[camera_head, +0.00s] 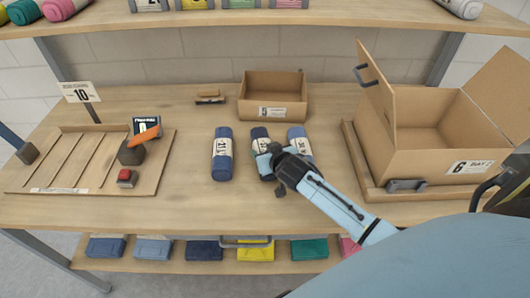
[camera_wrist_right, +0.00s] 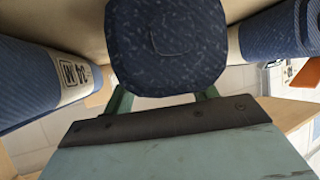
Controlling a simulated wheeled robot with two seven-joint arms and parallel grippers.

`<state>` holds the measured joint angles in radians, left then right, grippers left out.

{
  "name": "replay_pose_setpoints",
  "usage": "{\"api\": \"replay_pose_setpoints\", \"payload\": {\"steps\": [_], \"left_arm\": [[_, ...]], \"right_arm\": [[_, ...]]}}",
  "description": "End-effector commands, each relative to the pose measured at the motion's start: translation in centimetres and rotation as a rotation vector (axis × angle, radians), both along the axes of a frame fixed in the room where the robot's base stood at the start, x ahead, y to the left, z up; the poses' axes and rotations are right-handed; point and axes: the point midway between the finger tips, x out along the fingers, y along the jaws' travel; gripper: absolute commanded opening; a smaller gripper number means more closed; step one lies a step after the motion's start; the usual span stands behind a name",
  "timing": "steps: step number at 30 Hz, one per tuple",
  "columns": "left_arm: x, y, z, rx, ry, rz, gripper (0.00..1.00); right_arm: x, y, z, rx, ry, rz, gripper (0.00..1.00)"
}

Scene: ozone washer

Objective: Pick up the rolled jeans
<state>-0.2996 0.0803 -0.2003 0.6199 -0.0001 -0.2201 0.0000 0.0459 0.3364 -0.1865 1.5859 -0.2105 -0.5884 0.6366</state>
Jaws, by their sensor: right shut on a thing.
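In the right wrist view the round end of the middle roll (camera_wrist_right: 165,45) sits between green fingers, with a neighbouring roll (camera_wrist_right: 30,85) on the left and another (camera_wrist_right: 285,38) on the right. I cannot tell whether the held roll touches the bench. My left gripper is not in view.
An open cardboard box (camera_head: 437,139) stands on the right in a wooden tray. A smaller open box (camera_head: 272,108) is behind the rolls. A slotted board (camera_head: 60,178) with small tools lies on the left.

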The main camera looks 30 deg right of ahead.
Motion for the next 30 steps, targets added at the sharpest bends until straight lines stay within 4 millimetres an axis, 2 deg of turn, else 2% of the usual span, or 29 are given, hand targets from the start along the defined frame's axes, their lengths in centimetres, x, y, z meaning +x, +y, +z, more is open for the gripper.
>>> {"api": "replay_pose_setpoints", "payload": {"steps": [4, 5, 18, 23, 30], "left_arm": [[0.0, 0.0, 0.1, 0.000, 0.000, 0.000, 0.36], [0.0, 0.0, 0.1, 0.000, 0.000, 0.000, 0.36], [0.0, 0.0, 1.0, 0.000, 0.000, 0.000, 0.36], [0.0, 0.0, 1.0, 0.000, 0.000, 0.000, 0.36], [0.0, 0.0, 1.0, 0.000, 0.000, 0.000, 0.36]], "right_arm": [[-0.2, -0.1, 0.1, -0.001, 0.008, -0.002, 0.23], [-0.2, -0.1, 0.4, -0.001, 0.008, -0.002, 0.18], [0.0, -0.1, 8.6, -0.001, 0.000, -0.002, 0.17], [0.0, 0.0, 9.8, -0.002, 0.001, -0.001, 0.17], [0.0, -0.1, 9.9, -0.001, 0.002, -0.002, 0.17]]}}
